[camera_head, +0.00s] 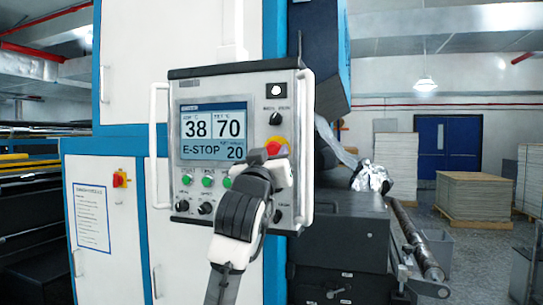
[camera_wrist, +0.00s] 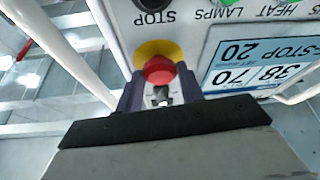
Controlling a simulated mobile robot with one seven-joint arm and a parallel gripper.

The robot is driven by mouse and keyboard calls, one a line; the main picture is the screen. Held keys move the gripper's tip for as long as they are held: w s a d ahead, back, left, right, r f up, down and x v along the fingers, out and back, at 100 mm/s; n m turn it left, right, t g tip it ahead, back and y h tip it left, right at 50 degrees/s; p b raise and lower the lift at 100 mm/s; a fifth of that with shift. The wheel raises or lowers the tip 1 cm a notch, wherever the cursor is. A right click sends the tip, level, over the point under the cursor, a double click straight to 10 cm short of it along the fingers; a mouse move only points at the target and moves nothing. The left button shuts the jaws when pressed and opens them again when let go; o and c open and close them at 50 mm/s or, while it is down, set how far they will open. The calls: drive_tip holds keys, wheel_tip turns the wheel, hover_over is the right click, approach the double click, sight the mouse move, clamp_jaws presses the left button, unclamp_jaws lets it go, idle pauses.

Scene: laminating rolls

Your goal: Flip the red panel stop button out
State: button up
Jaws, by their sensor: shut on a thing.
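In the wrist view the red button (camera_wrist: 158,68) lies between the two dark fingers of my gripper (camera_wrist: 159,88). My gripper (camera_head: 272,160) is shut on the button, reaching it from below in the head view and hiding its lower part. The panel screen (camera_head: 213,130) reads E-STOP, with 38, 70 and 20.
Green buttons (camera_head: 208,182) and black knobs (camera_head: 205,208) lie left of my gripper. White handle bars (camera_head: 308,150) flank the panel. A red and yellow switch (camera_head: 120,180) is on the cabinet at left.

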clamp_jaws()
drive_tip(key=shift+s+a+f+b, duration=0.1)
drive_tip(key=shift+s+a+b, duration=0.05)
drive_tip(key=shift+s+b, duration=0.3)
drive_tip(key=o, duration=0.6)
unclamp_jaws()
drive_tip(key=o, duration=0.5)
drive_tip(key=shift+s+a, duration=0.1)
drive_tip(key=shift+s, duration=0.05)
drive_tip(key=shift+c, duration=0.2)
drive_tip(key=shift+s, duration=0.1)
drive_tip(key=b+v, duration=0.5)
drive_tip(key=v, duration=0.8)
drive_tip(key=shift+s+b, duration=0.2)
drive_tip(key=shift+b, duration=0.15)
